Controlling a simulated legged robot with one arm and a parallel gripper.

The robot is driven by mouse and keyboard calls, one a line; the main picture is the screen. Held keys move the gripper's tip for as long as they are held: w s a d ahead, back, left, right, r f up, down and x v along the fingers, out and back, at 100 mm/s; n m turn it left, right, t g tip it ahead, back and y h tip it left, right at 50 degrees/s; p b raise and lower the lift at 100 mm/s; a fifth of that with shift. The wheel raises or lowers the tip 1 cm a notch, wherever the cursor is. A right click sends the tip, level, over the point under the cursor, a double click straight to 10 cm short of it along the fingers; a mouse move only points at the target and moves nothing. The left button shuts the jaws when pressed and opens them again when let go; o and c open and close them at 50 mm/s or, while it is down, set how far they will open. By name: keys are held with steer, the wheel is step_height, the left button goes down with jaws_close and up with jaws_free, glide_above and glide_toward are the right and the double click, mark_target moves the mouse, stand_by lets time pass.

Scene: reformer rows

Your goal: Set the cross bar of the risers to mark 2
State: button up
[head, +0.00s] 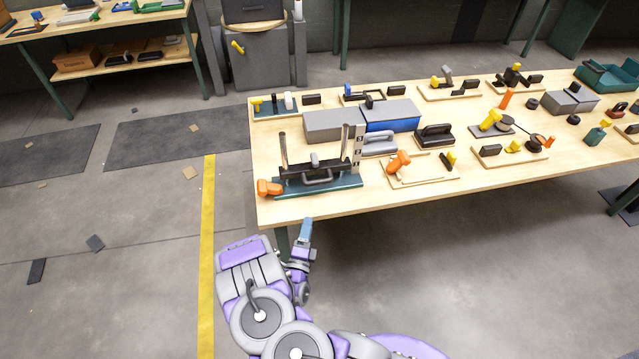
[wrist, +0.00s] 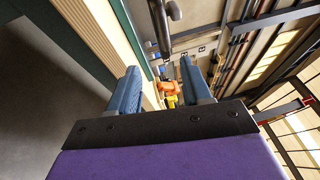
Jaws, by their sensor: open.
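The risers stand at the front left corner of the table in the head view, on a teal base (head: 345,186) with two upright posts (head: 284,150). The black cross bar (head: 300,172) spans the posts low down, just above the base, with a grey handle at its front. A light marked scale (head: 358,145) stands at the right post; its numbers are too small to read. An orange knob (head: 268,188) sits at the left end of the base. My gripper (head: 307,222) is open and empty, below the table's front edge and apart from the risers. Its blue fingers show in the wrist view (wrist: 159,66).
The wooden table (head: 430,195) holds grey and blue boxes (head: 335,124), an orange-handled tool (head: 398,162) and several other fixtures right of and behind the risers. A table leg (head: 282,243) is close to my arm.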

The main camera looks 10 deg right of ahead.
mark_target(319, 183)
steer(key=x, duration=0.5)
steer(key=p+x, duration=0.1)
steer(key=x, duration=0.5)
steer(key=p+x, duration=0.1)
steer(key=x, duration=0.5)
steer(key=shift+d+r, duration=0.2)
steer(key=shift+r, duration=0.15)
jaws_close()
